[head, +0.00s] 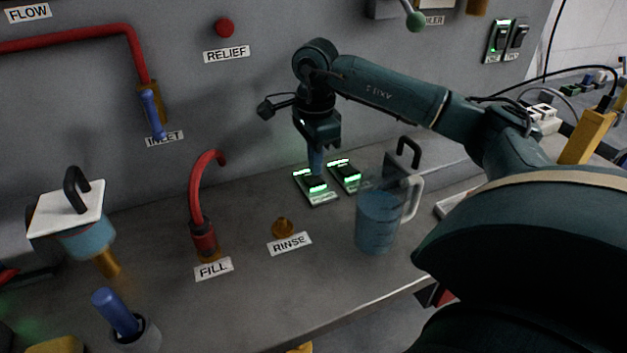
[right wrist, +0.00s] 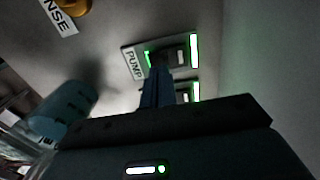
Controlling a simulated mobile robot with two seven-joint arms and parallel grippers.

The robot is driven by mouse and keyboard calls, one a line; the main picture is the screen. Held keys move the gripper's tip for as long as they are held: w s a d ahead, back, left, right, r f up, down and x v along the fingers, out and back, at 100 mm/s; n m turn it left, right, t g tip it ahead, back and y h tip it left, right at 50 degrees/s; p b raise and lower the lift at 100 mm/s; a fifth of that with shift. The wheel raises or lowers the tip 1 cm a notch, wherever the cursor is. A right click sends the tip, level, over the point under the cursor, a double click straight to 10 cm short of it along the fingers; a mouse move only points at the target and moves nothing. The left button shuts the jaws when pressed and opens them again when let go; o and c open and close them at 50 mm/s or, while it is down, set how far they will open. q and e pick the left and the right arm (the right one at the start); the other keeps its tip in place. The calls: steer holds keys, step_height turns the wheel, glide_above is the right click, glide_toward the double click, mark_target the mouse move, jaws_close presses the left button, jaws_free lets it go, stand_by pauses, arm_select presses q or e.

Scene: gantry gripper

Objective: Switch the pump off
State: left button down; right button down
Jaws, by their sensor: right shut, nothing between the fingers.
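The pump switch (head: 319,196) is a dark rocker on a light plate on the grey worktop, with green lit strips. In the right wrist view the plate marked PUMP (right wrist: 133,64) shows beside its rocker, and green light shows at both ends. My right gripper (head: 316,172) is shut and empty, pointing down at the pump switch. Its blue fingers (right wrist: 157,88) cover part of the switch in the wrist view. I cannot tell whether the tips touch the rocker. My left gripper is not in view.
A second green-lit switch (head: 346,178) stands right beside the pump switch. The brass RINSE knob (head: 283,227) and red FILL spout (head: 203,237) are to the left. The grey wall rises behind.

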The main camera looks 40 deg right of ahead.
mark_target(315, 181)
steer(key=shift+f+b, duration=0.8)
steer(key=shift+f, duration=0.45)
stand_by(0.3)
steer(key=shift+r, duration=0.1)
step_height(315, 181, up, 7)
steer(key=p, duration=0.6)
stand_by(0.7)
